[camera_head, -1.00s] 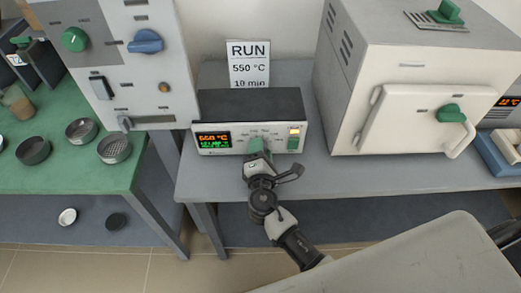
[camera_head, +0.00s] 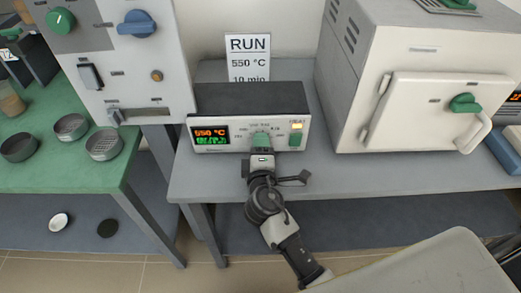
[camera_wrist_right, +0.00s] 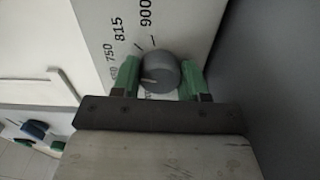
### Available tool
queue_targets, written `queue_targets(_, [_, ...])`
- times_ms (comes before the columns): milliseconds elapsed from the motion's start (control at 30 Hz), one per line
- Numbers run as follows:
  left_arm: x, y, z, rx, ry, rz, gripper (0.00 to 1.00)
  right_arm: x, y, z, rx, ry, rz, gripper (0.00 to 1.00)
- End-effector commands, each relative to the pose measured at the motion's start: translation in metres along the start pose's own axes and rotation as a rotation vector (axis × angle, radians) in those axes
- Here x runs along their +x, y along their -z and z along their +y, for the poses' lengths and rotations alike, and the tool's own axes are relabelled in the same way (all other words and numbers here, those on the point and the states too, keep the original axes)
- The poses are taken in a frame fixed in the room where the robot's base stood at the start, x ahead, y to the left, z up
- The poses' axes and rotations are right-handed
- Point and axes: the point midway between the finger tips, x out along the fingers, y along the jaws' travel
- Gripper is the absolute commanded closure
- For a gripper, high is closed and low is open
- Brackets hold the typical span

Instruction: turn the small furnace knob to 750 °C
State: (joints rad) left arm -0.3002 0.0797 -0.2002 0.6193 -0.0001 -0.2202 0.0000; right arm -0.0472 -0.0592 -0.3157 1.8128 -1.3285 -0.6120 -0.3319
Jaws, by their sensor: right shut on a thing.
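The small furnace's control box (camera_head: 250,103) stands on the grey bench, with a dark top and pale front. Its orange display (camera_head: 210,133) appears to read 550 °C. My right gripper (camera_head: 261,143) is at the middle of the front panel and hides the knob there. In the right wrist view, the green fingers of my right gripper (camera_wrist_right: 158,78) are shut on the round grey knob (camera_wrist_right: 161,72), one on each side. The knob's light pointer mark faces left, below the printed 750; 815 and 900 are further round. My left gripper is not in view.
A sign (camera_head: 248,58) behind the box reads RUN, 550 °C, 10 min. A large white furnace (camera_head: 425,115) stands to the right. A tall grey panel (camera_head: 130,75) and a green table (camera_head: 65,178) with several round dishes are at the left.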

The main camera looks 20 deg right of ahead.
Motion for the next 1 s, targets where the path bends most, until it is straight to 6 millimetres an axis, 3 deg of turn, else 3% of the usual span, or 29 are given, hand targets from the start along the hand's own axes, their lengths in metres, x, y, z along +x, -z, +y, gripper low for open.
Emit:
queue_targets(467, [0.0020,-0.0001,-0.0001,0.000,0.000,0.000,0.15,-0.0004,-0.0001,-0.0012,0.018,0.003,0.000,0.80])
queue_targets(500, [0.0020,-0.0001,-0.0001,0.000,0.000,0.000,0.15,-0.0004,-0.0001,-0.0012,0.018,0.003,-0.001,0.53])
queue_targets(633, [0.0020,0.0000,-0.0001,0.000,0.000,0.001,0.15,-0.0003,-0.0001,-0.0010,0.018,0.002,0.000,0.33])
queue_targets(1000, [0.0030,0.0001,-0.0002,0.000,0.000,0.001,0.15,-0.0055,0.0002,-0.0013,0.018,0.002,0.000,0.31])
